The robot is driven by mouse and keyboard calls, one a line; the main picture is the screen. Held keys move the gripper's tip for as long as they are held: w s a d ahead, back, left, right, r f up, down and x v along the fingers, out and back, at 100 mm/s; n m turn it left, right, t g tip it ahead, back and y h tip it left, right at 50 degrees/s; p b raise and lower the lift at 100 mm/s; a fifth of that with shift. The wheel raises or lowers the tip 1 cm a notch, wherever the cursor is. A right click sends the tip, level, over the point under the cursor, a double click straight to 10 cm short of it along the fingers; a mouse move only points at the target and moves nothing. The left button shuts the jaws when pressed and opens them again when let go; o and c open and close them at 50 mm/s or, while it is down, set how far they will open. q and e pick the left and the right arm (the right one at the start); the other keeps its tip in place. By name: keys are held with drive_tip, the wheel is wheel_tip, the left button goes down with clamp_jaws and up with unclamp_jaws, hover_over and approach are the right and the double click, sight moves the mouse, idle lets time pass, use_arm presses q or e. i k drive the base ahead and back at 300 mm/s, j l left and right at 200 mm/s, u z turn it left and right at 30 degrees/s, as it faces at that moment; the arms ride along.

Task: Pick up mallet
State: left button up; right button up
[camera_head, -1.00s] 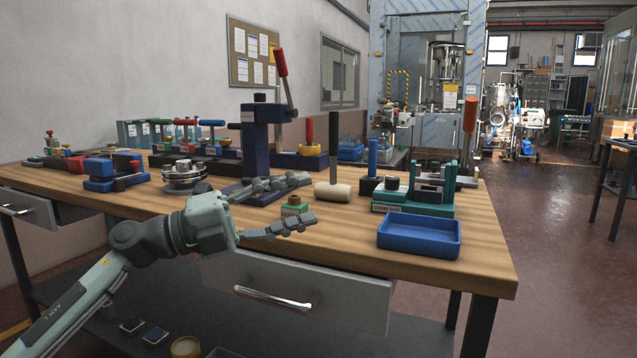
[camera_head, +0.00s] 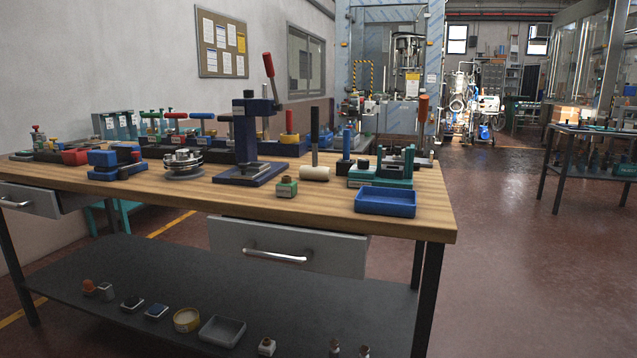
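The mallet stands upright on the wooden workbench, with a pale cream head (camera_head: 314,173) resting on the top and a dark handle (camera_head: 314,130) pointing up. It stands to the right of the blue press and left of the teal fixture. Nothing hides it. Neither of my grippers shows in the head view now.
The workbench (camera_head: 330,212) carries a blue press (camera_head: 249,140), a small green-based block (camera_head: 287,188), a blue tray (camera_head: 386,201) and a teal fixture (camera_head: 391,167). A drawer (camera_head: 285,247) sits slightly open below. Small items lie on the lower shelf (camera_head: 110,270). Open floor (camera_head: 510,250) is at right.

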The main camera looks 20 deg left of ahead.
sight(316, 173)
drive_tip(key=i+j+z, duration=0.1)
drive_tip(key=z, duration=0.3)
drive_tip(key=j+z, duration=0.55)
drive_tip(key=z, duration=0.2)
drive_tip(key=j+z, duration=0.25)
drive_tip(key=j, duration=0.3)
drive_tip(key=k+j+z, duration=0.2)
drive_tip(key=j, duration=0.35)
drive_tip(key=i+j, duration=0.05)
drive_tip(key=i, duration=0.05)
